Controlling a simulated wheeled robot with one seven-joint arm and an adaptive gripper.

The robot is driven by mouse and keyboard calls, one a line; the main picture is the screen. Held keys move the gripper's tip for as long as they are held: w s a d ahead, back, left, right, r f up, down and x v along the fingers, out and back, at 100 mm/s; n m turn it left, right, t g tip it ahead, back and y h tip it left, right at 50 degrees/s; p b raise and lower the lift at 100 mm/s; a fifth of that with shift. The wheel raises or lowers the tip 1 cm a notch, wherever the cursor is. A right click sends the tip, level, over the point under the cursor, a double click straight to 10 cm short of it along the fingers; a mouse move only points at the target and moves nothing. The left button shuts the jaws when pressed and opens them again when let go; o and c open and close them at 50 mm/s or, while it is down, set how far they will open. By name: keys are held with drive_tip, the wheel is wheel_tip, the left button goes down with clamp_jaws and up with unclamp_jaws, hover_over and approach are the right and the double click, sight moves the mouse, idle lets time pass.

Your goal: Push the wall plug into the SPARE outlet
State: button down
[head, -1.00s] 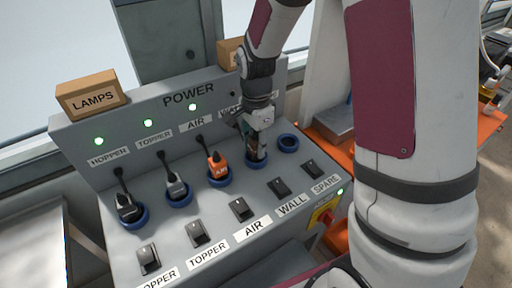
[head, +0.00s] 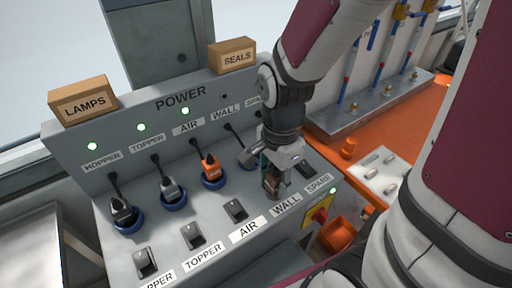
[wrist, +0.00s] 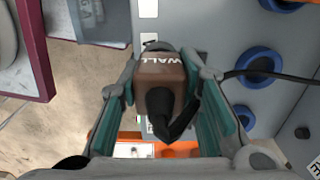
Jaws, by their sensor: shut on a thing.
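My gripper (head: 270,188) is shut on the brown wall plug (wrist: 160,75), which is marked WALL. Its black cord trails to the right in the wrist view. In the head view my gripper holds the plug (head: 272,183) over the switch row, above the WALL label and in front of the outlets. The WALL outlet (head: 247,159) is partly hidden behind my gripper, and the SPARE outlet is hidden. Blue outlet rings, one (wrist: 262,58) and another (wrist: 245,117), show right of the plug in the wrist view; I cannot tell which outlets they are.
Black hopper (head: 122,212), grey topper (head: 172,189) and orange air (head: 211,170) plugs sit in outlets on the left. Switches, one (head: 145,262) at the front left, line the panel. LAMPS (head: 82,100) and SEALS (head: 232,56) boxes stand on top. A red knob (head: 320,215) is at front right.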

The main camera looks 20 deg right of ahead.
drive_tip(key=r+p, duration=0.2)
drive_tip(key=r, duration=0.1)
drive_tip(key=r+p, duration=0.3)
drive_tip(key=r, duration=0.1)
drive_tip(key=shift+s+r, duration=0.2)
drive_tip(key=shift+r, duration=0.05)
drive_tip(key=shift+w, duration=0.1)
drive_tip(key=w+d+b, duration=0.2)
drive_tip(key=w+d, duration=0.3)
drive_tip(key=w, duration=0.4)
drive_tip(key=w+d+b, duration=0.2)
drive_tip(key=w+d, duration=0.4)
drive_tip(key=w, duration=0.3)
drive_tip(key=shift+f+b, duration=0.15)
drive_tip(key=shift+b, duration=0.25)
drive_tip(key=shift+w+d, duration=0.1)
drive_tip(key=shift+f, duration=0.15)
drive_tip(key=shift+f+b, duration=2.4)
drive_tip(key=shift+f, duration=3)
drive_tip(key=shift+f, duration=0.6)
drive_tip(key=c, duration=1.1)
unclamp_jaws()
